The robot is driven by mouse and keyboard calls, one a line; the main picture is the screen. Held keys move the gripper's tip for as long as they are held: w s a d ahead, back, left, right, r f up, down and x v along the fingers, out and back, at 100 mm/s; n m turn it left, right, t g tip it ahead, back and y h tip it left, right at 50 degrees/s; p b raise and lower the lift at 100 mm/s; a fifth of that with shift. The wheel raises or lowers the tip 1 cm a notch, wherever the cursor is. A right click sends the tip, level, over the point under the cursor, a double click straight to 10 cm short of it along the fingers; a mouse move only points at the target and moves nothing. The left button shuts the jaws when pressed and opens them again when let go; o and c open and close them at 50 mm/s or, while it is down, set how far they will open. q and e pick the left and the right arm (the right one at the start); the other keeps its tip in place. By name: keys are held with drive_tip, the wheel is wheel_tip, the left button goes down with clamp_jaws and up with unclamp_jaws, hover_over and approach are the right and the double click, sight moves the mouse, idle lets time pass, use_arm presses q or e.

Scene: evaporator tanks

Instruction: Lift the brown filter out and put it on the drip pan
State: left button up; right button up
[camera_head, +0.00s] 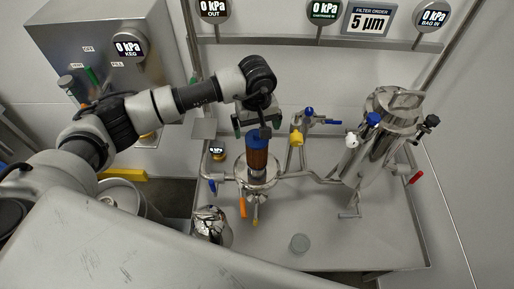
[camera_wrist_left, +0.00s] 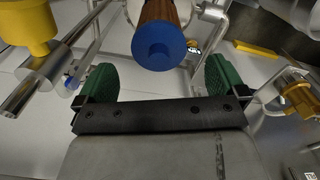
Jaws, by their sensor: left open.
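The brown filter (camera_head: 257,160) stands upright in the open steel housing (camera_head: 243,178), its blue cap (camera_head: 257,140) on top. In the left wrist view the blue cap (camera_wrist_left: 160,47) faces me, with part of the brown body (camera_wrist_left: 166,12) behind it. My left gripper (camera_head: 257,121) is open above the filter. In the left wrist view its green fingers (camera_wrist_left: 160,80) stand to either side, apart from the cap. A wide flat grey pan-like surface (camera_head: 345,240) lies under the housing; I cannot tell whether it is the drip pan. My right gripper is not in view.
A tall steel vessel (camera_head: 378,140) stands at right. Pipes and a yellow-handled valve (camera_head: 296,138) are close to the filter's right. Bare surface lies at front right.

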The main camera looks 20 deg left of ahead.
sight(257, 132)
use_arm(q)
wheel_tip(257, 132, down, 5)
drive_tip(key=shift+p, duration=1.1)
drive_tip(key=shift+f, duration=0.45)
drive_tip(key=shift+w, duration=0.1)
drive_tip(key=shift+c, duration=0.3)
drive_tip(key=c, duration=1.4)
